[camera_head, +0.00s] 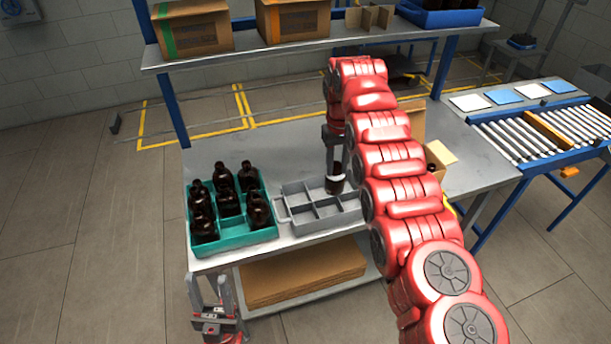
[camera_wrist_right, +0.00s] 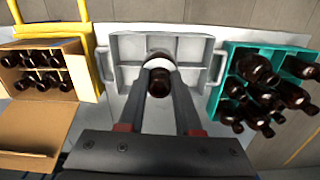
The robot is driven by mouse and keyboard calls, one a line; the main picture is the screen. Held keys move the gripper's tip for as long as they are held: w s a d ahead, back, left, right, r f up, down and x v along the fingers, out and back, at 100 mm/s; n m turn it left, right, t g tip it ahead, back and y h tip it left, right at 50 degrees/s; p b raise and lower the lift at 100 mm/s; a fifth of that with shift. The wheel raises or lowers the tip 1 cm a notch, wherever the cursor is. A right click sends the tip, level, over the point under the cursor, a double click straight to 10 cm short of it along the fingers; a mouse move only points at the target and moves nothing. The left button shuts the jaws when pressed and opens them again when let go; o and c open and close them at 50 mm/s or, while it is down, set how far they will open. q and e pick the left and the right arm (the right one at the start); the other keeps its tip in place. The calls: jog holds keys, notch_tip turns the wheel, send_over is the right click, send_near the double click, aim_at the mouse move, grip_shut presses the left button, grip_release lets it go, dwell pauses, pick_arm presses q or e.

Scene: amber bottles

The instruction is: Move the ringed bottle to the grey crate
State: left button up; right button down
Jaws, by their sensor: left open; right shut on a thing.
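The ringed bottle (camera_head: 335,184) is dark amber; its white ring shows in the wrist view, where the bottle (camera_wrist_right: 159,84) sits between two fingers. My right gripper (camera_head: 335,150) is shut on it, at the back right part of the grey crate (camera_head: 284,213). The crate, with dividers and side handles, also shows in the wrist view (camera_wrist_right: 130,47). I cannot tell whether the bottle touches the crate's floor. The crate's other visible compartments look empty. My left gripper (camera_head: 211,290) is open and empty, low in front of the table's left end.
A teal crate (camera_head: 262,235) with several amber bottles stands left of the grey crate. A cardboard box (camera_wrist_right: 40,95) with several bottles is on its other side, by a yellow frame (camera_wrist_right: 92,62). My right arm hides part of the table. A shelf (camera_head: 270,48) spans the back.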

jog(key=shift+s+a+r, duration=0.1)
jog(key=shift+a+r, duration=0.05)
jog(key=shift+a, duration=0.15)
jog(key=shift+a, duration=0.1)
jog(key=shift+s+a+f+n+p, duration=0.1)
jog(key=shift+a+f+n+p, duration=0.1)
jog(key=shift+a, duration=0.25)
jog(key=shift+s+a+f+n+p, duration=0.1)
jog(key=shift+a+f+n+p, duration=0.1)
jog(key=shift+a, duration=0.2)
jog(key=shift+s+a+f, duration=0.15)
jog(key=shift+s+a, duration=0.05)
jog(key=shift+a, duration=0.55)
jog(key=shift+s+a+f+n+p, duration=0.1)
jog(key=shift+a+f+n+p, duration=0.05)
jog(key=shift+a+n+p, duration=0.25)
